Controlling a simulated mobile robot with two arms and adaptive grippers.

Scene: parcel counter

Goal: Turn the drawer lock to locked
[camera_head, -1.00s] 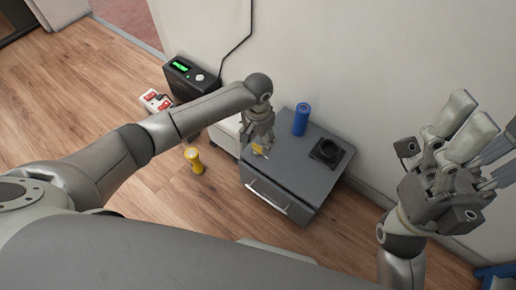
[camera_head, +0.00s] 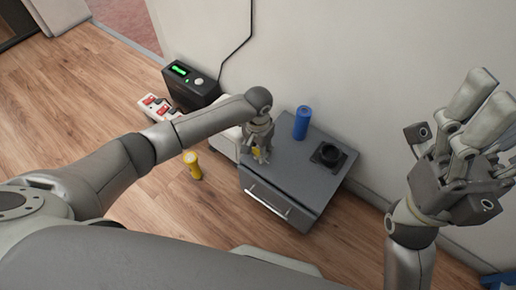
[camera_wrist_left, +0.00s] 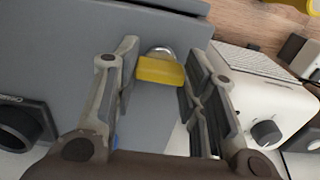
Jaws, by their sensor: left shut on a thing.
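A yellow padlock (camera_wrist_left: 160,70) with a silver shackle lies on top of the grey drawer cabinet (camera_head: 303,172). My left gripper (camera_head: 260,154) is down at the cabinet top. In the head view the fingers mostly hide the padlock. I cannot make out any other lock on the drawer front (camera_head: 277,203), which has a silver bar handle. My right gripper (camera_head: 478,125) is raised at the right, its fingers apart and empty.
A blue cylinder (camera_head: 302,122) and a black round-topped holder (camera_head: 328,156) stand on the cabinet. A yellow cylinder (camera_head: 192,165) stands on the floor to the left. A black box with a green display (camera_head: 190,83) and red-white packs (camera_head: 158,107) are behind. The wall is close behind the cabinet.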

